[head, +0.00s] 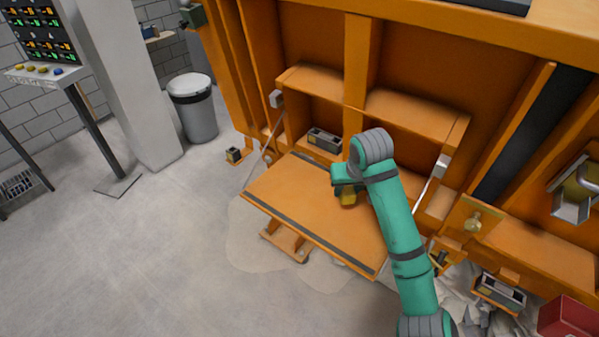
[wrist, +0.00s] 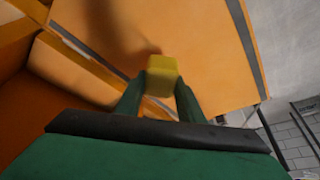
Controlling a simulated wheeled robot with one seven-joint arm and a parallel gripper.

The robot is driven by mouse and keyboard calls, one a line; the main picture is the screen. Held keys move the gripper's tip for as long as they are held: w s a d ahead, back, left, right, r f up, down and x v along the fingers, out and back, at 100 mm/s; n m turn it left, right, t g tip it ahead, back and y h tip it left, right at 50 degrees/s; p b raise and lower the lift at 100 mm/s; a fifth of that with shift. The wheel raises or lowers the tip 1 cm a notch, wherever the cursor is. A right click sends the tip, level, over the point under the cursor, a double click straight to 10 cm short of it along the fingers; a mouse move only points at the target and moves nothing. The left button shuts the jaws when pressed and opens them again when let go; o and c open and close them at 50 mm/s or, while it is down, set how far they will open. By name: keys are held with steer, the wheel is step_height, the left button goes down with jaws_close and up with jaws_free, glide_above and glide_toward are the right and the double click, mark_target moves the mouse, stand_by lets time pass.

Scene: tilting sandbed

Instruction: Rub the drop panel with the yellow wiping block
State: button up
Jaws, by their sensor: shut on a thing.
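The drop panel (head: 300,205) is an orange board with dark strips along its edges, folded down in front of the orange machine. It fills much of the wrist view (wrist: 205,45). The yellow wiping block (head: 348,199) is at the panel's middle, partly hidden by my arm. My gripper (wrist: 160,85) is shut on the yellow block (wrist: 161,72), one green finger on each side. My gripper (head: 347,188) is over the panel in the head view. The block looks at or very close to the panel surface; I cannot tell whether it touches.
The orange machine frame (head: 361,60) rises behind the panel, with stay rods at both panel sides. A grey bin (head: 194,110) and a control stand (head: 40,72) are at the left. A red box (head: 568,317) and rubble lie at lower right.

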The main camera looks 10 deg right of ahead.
steer(key=shift+s+d+r, duration=0.15)
steer(key=shift+r, duration=0.2)
steer(key=shift+s+d+r, duration=0.1)
steer(key=shift+r, duration=0.4)
steer(key=shift+a+r, duration=0.1)
steer(key=shift+a, duration=0.2)
